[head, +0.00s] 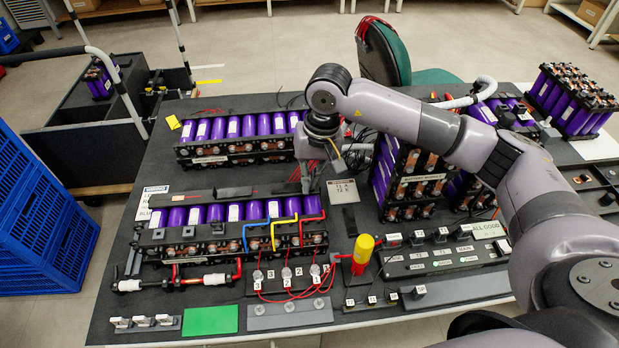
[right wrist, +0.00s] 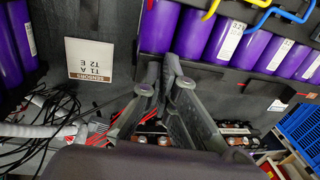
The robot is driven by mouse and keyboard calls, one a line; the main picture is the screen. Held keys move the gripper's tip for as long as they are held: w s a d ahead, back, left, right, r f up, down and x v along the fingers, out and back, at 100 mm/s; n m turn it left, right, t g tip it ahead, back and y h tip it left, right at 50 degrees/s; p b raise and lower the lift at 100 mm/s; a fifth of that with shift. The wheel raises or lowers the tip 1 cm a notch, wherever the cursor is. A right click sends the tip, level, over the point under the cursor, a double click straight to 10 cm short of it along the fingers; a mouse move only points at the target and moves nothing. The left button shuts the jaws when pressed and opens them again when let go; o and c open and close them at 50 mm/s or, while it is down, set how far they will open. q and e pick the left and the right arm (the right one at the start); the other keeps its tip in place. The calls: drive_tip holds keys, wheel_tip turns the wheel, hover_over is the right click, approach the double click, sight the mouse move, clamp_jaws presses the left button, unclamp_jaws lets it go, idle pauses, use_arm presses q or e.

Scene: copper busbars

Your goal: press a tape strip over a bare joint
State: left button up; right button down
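My right gripper (head: 324,172) hangs over the table, between the rear and front rows of purple cells. In the right wrist view its two fingers (right wrist: 164,84) stand a narrow gap apart, and I see nothing between them. Small white pieces (head: 143,321) stand on dark holders at the front left edge; whether these are tape strips is unclear. My left gripper is out of view.
Front cells (head: 235,212) carry blue, yellow and red bent bars. A label plate (head: 342,191) stands close beside my right gripper, with a tall cell stack (head: 413,188) right of it. A green mat (head: 210,320) is clear.

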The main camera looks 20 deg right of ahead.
drive_tip(key=c, duration=2.3)
unclamp_jaws()
drive_tip(key=shift+f, duration=0.1)
drive_tip(key=o, duration=0.6)
